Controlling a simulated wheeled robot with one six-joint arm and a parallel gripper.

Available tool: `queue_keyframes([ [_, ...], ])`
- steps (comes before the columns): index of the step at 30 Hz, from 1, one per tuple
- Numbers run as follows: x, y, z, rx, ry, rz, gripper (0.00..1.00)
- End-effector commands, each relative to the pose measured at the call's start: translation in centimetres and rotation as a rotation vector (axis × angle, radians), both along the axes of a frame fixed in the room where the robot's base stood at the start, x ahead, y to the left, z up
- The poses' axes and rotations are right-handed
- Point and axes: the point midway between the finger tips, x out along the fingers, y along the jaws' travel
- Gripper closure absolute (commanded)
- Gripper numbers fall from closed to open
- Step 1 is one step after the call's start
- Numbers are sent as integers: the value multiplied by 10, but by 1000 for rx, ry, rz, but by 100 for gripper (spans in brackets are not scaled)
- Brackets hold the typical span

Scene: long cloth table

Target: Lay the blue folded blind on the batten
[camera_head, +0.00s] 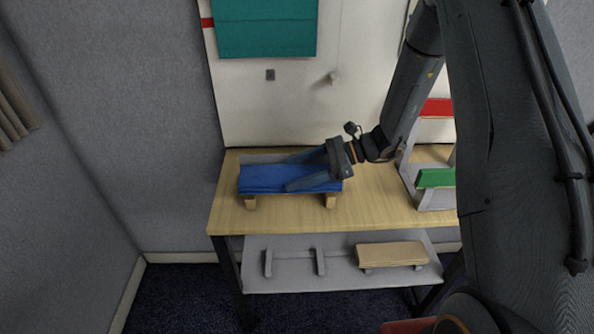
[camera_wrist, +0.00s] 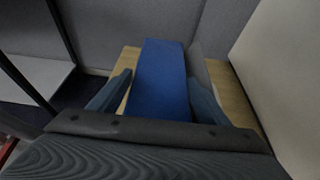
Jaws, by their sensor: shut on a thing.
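The blue folded blind (camera_head: 262,180) is a flat, layered slab on the left part of the wooden table. Two wooden blocks (camera_head: 250,202) show under its near edge. My gripper (camera_head: 288,173) reaches in from the right and is shut on the blind, one finger along each long side. In the wrist view the blind (camera_wrist: 161,62) runs away from me between the two fingers. Whether it is lifted off the blocks is unclear. I cannot tell which piece is the batten; a red slat (camera_head: 437,107) and a green slat (camera_head: 435,178) sit on a white stand at right.
The wooden table top (camera_head: 385,200) is bare in the middle. A grey lower shelf (camera_head: 290,280) holds a tan slab (camera_head: 392,254) and two grey supports. A teal panel (camera_head: 266,28) hangs on the white back board. Grey walls close the left side.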

Motion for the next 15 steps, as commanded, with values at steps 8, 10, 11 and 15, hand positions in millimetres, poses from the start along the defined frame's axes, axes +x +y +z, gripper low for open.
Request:
queue_keyframes([
  [8,0,0,-5,0,0,0,58],
  [10,0,0,-6,0,0,0,58],
  [11,0,0,-7,0,0,0,58],
  [15,0,0,-9,0,-1,0,58],
])
